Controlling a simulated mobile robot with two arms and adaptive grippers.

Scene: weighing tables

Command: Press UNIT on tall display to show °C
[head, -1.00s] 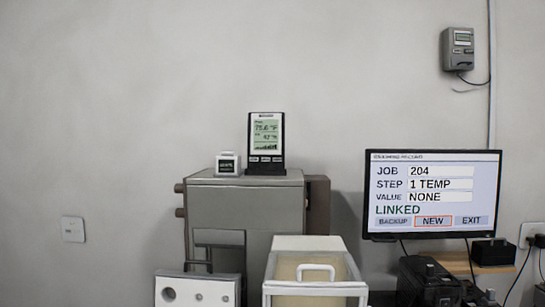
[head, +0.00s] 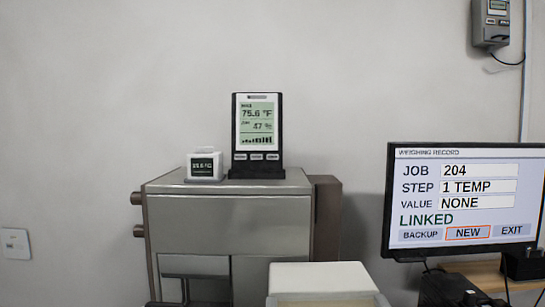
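The tall display (head: 257,133) stands upright on top of a grey metal cabinet. Its screen reads 75.6 °F above a line of about 47 % and a row of bars. Several small buttons (head: 257,157) sit in a row below the screen; their labels are too small to read. Neither of my grippers shows in the head view.
A small white cube display (head: 204,165) stands left of the tall one on the cabinet (head: 230,225). A white-topped box (head: 320,278) stands in front. A monitor (head: 464,202) at right shows JOB 204, STEP 1 TEMP, VALUE NONE, LINKED. A grey wall unit (head: 491,22) hangs upper right.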

